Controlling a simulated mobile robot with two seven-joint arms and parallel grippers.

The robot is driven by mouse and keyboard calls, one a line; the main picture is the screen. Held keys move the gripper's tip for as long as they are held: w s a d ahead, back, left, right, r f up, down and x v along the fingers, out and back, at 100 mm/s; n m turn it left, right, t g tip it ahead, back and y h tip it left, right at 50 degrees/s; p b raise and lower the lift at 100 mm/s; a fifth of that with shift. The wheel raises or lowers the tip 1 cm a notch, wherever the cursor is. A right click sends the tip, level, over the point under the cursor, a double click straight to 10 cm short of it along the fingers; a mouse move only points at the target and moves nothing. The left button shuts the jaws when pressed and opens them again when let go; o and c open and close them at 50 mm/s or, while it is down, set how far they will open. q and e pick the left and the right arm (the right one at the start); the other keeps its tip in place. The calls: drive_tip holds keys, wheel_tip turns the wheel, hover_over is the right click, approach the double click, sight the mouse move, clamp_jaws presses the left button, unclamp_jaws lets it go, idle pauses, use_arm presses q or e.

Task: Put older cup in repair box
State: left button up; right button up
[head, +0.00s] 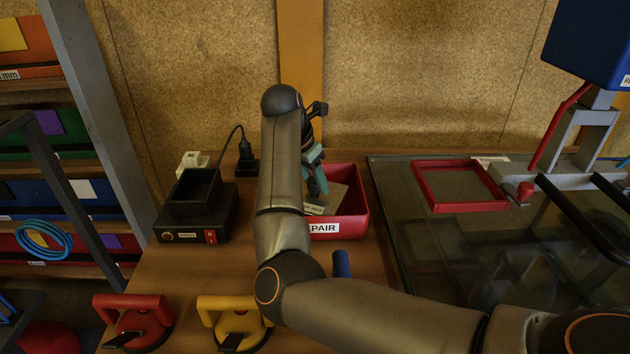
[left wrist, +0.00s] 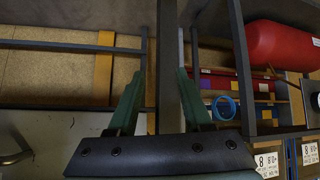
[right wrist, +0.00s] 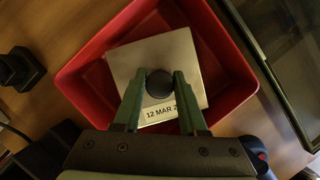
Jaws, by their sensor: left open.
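The red box marked "REPAIR" (head: 357,218) stands on the wooden table; it fills much of the right wrist view (right wrist: 82,80). Within its outline is a grey square plate (right wrist: 195,55) with a round black knob (right wrist: 160,84) and a label starting "12 MAR 2". I cannot tell whether the plate rests on the box floor. My right gripper (head: 318,184) points down into the box, its fingers against both sides of the knob. A red-handled cup (head: 134,318) and a yellow-handled cup (head: 240,318) stand at the front. My left gripper (left wrist: 158,72) is open and empty, away from the box.
A black device with a red switch (head: 196,212) stands left of the box. A glass panel (head: 450,270) with a red frame (head: 460,187) lies to the right. A blue handle (head: 341,264) shows beside my right arm. Shelves with coloured bins (head: 60,200) stand at left.

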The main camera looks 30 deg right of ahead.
drive_tip(key=o, duration=0.4)
drive_tip(key=shift+o, duration=0.2)
drive_tip(key=shift+r, duration=0.1)
drive_tip(key=p+v, duration=0.1)
drive_tip(key=v, duration=1.1)
drive_tip(key=shift+a, duration=0.1)
